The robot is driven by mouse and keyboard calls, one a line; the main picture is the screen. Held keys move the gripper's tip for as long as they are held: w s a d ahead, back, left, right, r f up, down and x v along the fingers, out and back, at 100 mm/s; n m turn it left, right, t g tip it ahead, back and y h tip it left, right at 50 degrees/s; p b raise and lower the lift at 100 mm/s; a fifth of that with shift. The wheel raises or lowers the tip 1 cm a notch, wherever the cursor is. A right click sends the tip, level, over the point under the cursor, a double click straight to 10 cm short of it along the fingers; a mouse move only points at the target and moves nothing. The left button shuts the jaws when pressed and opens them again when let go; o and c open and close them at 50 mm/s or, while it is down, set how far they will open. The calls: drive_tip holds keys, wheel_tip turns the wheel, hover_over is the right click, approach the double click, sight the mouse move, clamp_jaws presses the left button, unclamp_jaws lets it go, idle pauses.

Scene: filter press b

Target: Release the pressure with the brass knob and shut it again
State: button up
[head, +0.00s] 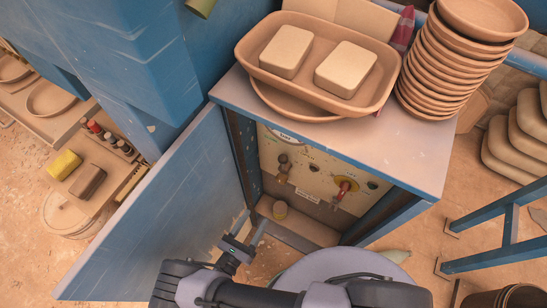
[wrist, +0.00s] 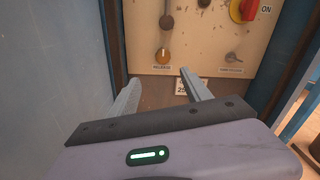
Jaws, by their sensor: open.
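The brass knob (wrist: 163,56) sits low on the cream control panel (wrist: 200,50) in the wrist view, with a small label under it. In the head view it shows small on the panel, left of centre (head: 283,178). My gripper (wrist: 160,77) is open and empty. Its two fingers point toward the panel, one on each side of a line just below the knob, apart from it. In the head view my gripper (head: 251,226) is at the cabinet's open front, low and left of the panel. The lower panel edge is partly hidden by my gripper in the wrist view.
The blue cabinet door (head: 165,215) stands open on the left. A red switch (wrist: 243,10), a dark lever (wrist: 166,22) and a small grey knob (wrist: 232,57) are on the panel. Trays and stacked bowls (head: 440,75) crowd the top.

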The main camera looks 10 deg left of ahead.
sight(280, 182)
drive_tip(key=x, duration=0.5)
drive_tip(key=b+x, duration=0.1)
drive_tip(key=x, duration=1)
drive_tip(key=shift+w+d+r, duration=0.1)
drive_tip(key=shift+w+d, duration=0.15)
drive_tip(key=shift+d, duration=0.25)
drive_tip(key=shift+b, duration=0.3)
clamp_jaws()
